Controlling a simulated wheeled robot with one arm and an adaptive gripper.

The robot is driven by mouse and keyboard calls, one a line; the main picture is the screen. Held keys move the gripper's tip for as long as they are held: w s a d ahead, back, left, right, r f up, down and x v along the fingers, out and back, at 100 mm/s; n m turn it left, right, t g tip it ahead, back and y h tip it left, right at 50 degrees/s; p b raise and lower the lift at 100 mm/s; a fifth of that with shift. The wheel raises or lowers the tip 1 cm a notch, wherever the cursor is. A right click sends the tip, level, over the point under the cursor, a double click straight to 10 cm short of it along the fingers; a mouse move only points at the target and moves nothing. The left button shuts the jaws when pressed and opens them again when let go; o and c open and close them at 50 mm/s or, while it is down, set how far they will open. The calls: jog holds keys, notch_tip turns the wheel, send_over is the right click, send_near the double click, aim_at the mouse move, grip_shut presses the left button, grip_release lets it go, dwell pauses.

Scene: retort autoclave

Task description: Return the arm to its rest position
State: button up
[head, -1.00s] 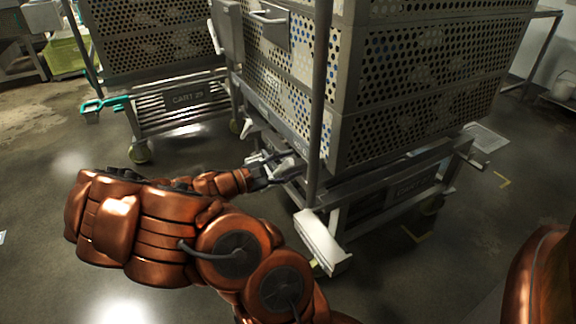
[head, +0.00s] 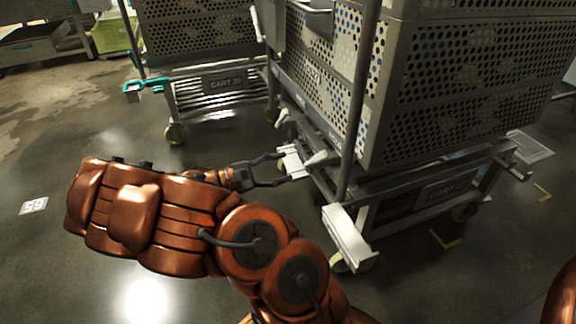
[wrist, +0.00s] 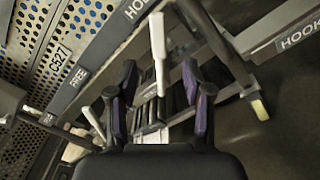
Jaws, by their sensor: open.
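My gripper (head: 284,169) is at the end of my bent copper-coloured arm, low beside the near cart's (head: 450,85) left side. Its fingers are spread, with nothing held. In the head view its tips lie close to a pale lever (head: 316,158) on the cart's lower frame; whether they touch cannot be told. In the wrist view the two dark fingers (wrist: 160,78) stand apart. A white lever (wrist: 158,42) shows between and beyond them, and a second pale lever (wrist: 91,122) is to the left. The arm's rest position is not marked in view.
The near cart has a perforated basket, an upright post (head: 362,100) and a pale foot plate (head: 348,237). A second cart (head: 200,40) with a CART sign and teal handle (head: 146,88) stands behind, left. Floor (head: 60,140) at the left is clear, with a floor marker (head: 34,205).

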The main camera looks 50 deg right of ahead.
dwell(0.6)
jog(key=s+a+r+m+t+y+p, duration=0.15)
jog(key=s+a+r+y+p, duration=0.3)
jog(key=r+p, duration=0.55)
jog(key=s+a+r+m+t+y+p, duration=0.1)
jog(key=s+a+r+m+y+p, duration=0.15)
jog(key=s+a+r+p, duration=0.5)
jog(key=s+a+r+m+t+y+p, duration=0.15)
jog(key=r+y+p, duration=0.25)
jog(key=r+p, duration=0.85)
jog(key=s+a+r+t+y+p, duration=0.1)
jog(key=s+a+r+y+p, duration=0.1)
jog(key=a+r+p, duration=0.5)
jog(key=s+a+r+n+t+y+p, duration=0.1)
jog(key=s+a+r+t+y+p, duration=0.1)
jog(key=a+r+p, duration=0.4)
jog(key=shift+a+r+y+p, duration=0.4)
jog(key=shift+a+r, duration=0.25)
jog(key=shift+r, duration=0.5)
jog(key=shift+n, duration=0.25)
